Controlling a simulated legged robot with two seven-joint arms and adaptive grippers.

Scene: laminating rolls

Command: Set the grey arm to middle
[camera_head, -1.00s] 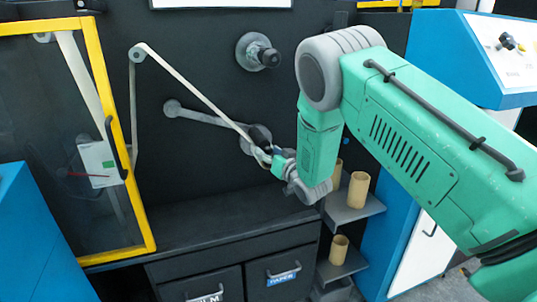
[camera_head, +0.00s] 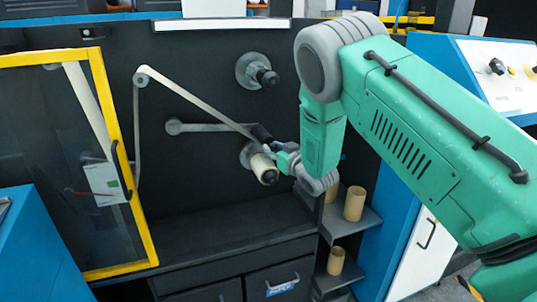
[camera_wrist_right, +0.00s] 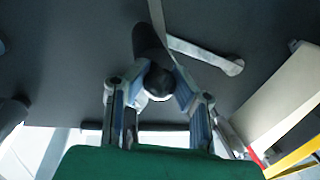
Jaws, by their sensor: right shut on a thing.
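The grey arm (camera_head: 205,127) is on the dark machine panel, with its round pivot at its left end. It lies about level, running right from the pivot. A black handle (camera_head: 260,133) is at its right end. My right gripper (camera_head: 277,149) is shut on that handle. In the right wrist view, the black handle (camera_wrist_right: 148,42) stands between the closed fingers (camera_wrist_right: 158,88), and the grey arm (camera_wrist_right: 205,54) shows behind it. The pale web (camera_head: 195,100) slopes down from an upper roller to the handle end. My left gripper is out of view.
A tan core on the lower spindle (camera_head: 264,167) sits just below my gripper. An upper spindle (camera_head: 257,71) projects above. A yellow-framed door (camera_head: 117,160) is at left. Cardboard cores (camera_head: 354,203) stand on small shelves at right. The counter (camera_head: 215,228) below is clear.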

